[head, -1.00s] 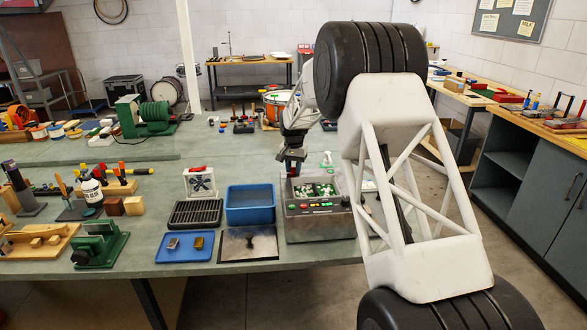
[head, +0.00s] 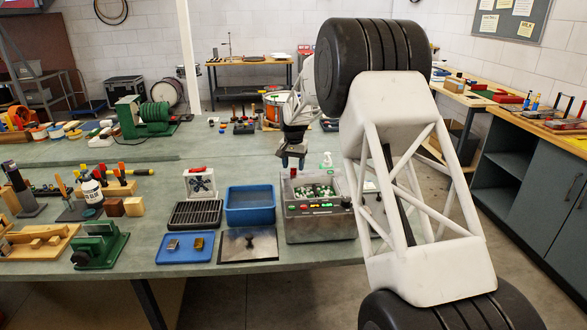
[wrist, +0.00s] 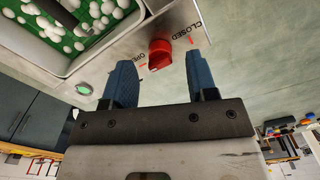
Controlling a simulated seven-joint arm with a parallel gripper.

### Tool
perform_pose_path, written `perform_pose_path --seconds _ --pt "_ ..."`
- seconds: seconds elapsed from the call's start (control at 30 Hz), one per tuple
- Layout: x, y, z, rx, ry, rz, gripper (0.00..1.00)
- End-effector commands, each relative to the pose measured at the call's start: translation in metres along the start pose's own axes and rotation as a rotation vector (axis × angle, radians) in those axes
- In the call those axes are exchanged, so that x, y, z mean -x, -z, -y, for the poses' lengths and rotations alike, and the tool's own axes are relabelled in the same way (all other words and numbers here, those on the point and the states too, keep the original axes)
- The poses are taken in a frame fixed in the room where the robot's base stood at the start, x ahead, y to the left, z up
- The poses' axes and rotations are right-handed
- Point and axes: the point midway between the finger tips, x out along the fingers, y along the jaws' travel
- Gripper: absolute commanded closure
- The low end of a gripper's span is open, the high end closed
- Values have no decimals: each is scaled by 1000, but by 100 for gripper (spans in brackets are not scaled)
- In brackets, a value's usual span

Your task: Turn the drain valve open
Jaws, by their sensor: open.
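The drain valve is a red knob (wrist: 160,52) on the metal top face of a grey machine (wrist: 105,62), with printed OPEN and CLOSED labels beside it in the wrist view. I cannot tell exactly which mark the knob points to. My gripper (wrist: 160,70) is open, with its two blue fingers on either side of the knob in the picture; contact is not visible.

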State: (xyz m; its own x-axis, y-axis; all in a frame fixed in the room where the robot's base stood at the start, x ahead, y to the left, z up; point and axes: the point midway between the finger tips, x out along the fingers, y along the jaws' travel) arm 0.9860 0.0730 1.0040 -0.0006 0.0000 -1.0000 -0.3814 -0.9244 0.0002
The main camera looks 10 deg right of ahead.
Motion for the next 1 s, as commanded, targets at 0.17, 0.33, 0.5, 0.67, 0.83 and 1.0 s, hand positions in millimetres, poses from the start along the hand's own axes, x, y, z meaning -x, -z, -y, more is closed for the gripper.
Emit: perform_pose_path --seconds 0.17,0.33,0.5,0.67,0.83,1.0 --pt "24 0 0 0 1 -2 47" --pt "44 0 0 0 1 -2 47" --pt "57 0 0 0 1 -2 47" --pt "60 0 0 0 0 -1 47" --pt "60 0 0 0 0 -1 47" --pt "62 -1 -1 1 1 -2 47"
